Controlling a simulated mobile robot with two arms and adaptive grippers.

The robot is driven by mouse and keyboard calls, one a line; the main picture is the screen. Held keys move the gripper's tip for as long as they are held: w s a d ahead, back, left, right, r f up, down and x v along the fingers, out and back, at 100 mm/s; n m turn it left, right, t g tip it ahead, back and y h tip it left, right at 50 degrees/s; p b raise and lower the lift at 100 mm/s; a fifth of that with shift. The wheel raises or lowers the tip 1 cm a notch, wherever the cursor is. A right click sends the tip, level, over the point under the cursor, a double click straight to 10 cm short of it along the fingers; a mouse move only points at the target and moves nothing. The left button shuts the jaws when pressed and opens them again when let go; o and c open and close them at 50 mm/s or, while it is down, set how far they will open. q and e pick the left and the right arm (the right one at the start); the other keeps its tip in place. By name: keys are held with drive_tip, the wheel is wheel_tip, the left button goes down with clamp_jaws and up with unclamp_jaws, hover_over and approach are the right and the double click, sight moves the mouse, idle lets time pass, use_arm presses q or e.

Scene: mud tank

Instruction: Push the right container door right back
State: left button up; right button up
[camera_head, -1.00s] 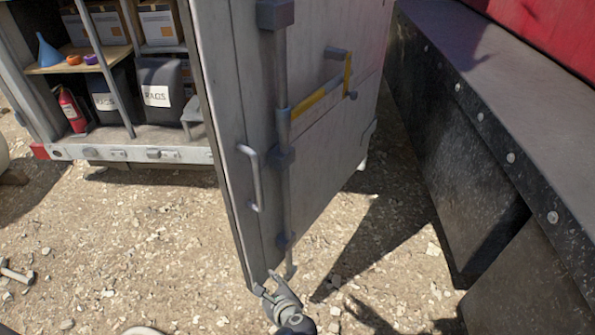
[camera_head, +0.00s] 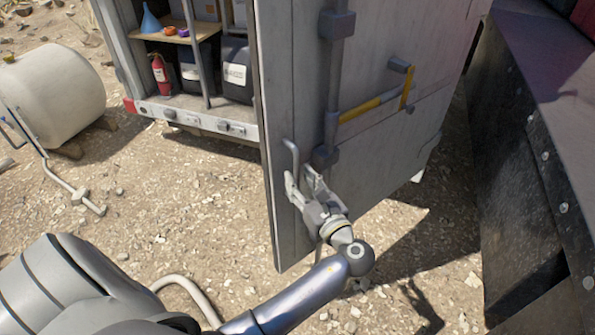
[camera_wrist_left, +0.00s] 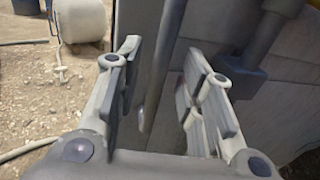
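The right container door (camera_head: 290,70) is a grey metal panel standing swung open. It has a vertical lock rod and a yellow-marked lever (camera_head: 365,106). Its grey bar handle (camera_head: 291,158) is near the door's free edge. My left gripper (camera_head: 301,181) is at this handle, with its fingers pointing at the door. In the left wrist view the two fingers are apart, and the handle (camera_wrist_left: 151,80) stands between them with gaps visible on both sides. The door (camera_wrist_left: 215,25) fills the area behind the fingers. My right gripper is not in view.
The open container (camera_head: 192,118) holds shelves, a fire extinguisher (camera_head: 161,75) and a dark bin (camera_head: 236,70). A dark, bolted metal structure (camera_head: 515,170) stands to the right of the door. A white tank (camera_head: 55,95) is at left.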

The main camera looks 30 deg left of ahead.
use_arm(q)
drive_tip(key=shift+x, duration=1.35)
clamp_jaws()
